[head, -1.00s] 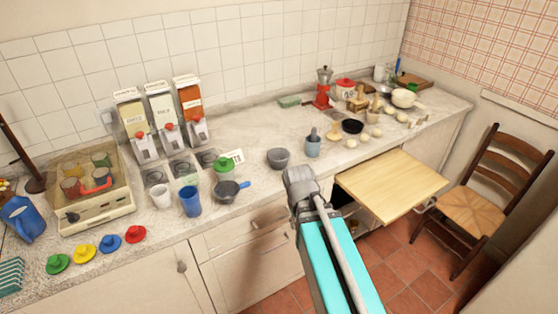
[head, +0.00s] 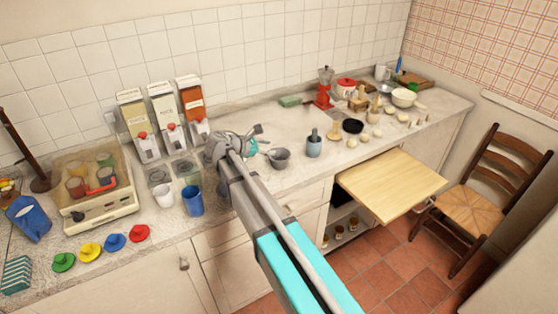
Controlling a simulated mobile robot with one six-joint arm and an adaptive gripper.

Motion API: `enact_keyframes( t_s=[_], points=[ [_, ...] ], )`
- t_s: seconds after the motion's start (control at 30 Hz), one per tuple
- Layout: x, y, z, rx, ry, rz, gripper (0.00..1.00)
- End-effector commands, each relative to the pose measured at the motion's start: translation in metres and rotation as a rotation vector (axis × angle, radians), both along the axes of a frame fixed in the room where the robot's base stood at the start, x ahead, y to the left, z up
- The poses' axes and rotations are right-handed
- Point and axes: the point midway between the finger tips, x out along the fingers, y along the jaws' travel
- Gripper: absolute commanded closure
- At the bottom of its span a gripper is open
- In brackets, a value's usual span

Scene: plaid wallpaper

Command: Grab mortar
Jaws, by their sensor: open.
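A small blue-grey mortar (head: 313,148) with a dark pestle standing in it is on the counter, right of the middle of the head view. It is upright and in full view. My gripper (head: 262,139) is over the counter to the left of the mortar, apart from it. Its fingers are spread and point to the right, with nothing seen between them.
A pull-out board (head: 390,184) juts from the counter front. Bare counter lies behind the mortar.

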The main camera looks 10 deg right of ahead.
Motion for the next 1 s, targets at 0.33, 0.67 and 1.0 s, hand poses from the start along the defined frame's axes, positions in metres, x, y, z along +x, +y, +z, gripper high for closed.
enact_keyframes(
  t_s=[0.33, 0.67, 1.0],
  points=[
    [0.007, 0.007, 0.008, -0.053, 0.023, 0.029, 0.49],
    [0.007, 0.007, 0.000, -0.051, 0.021, 0.028, 0.49],
    [0.007, 0.008, -0.026, -0.050, 0.022, 0.029, 0.49]
  ],
)
